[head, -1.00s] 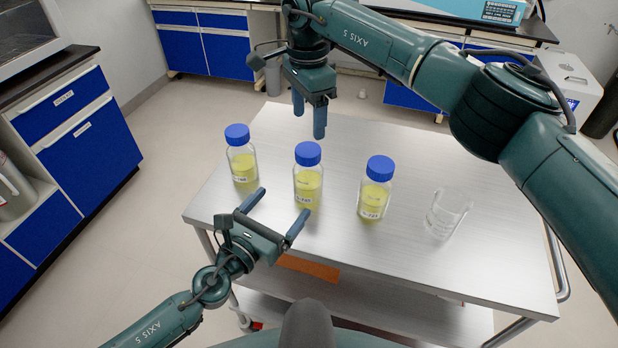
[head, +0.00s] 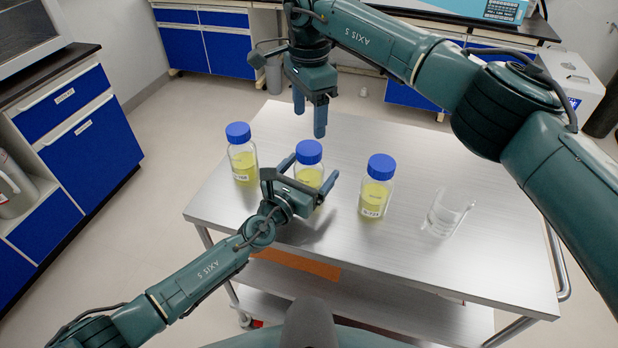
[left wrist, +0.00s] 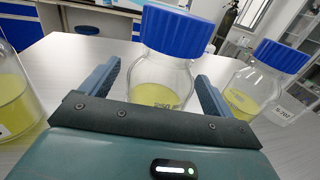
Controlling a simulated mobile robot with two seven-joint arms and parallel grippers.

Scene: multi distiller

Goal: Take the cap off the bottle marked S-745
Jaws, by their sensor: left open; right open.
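Three clear bottles with blue caps and yellow liquid stand upright in a row on the steel cart. My left gripper (head: 309,170) is open, its fingers on either side of the middle bottle (head: 310,178), below its blue cap (head: 308,152). The left wrist view also shows this cap (left wrist: 178,32) above the open fingers. The middle bottle's label is mostly hidden by the gripper, so I cannot read it fully. The left bottle (head: 243,163) has a small unclear label; the right bottle (head: 375,193) seems marked S-221.
A clear glass beaker (head: 445,215) stands to the right of the bottles on the steel cart (head: 480,270). The left and right bottles stand close to the left gripper's sides.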

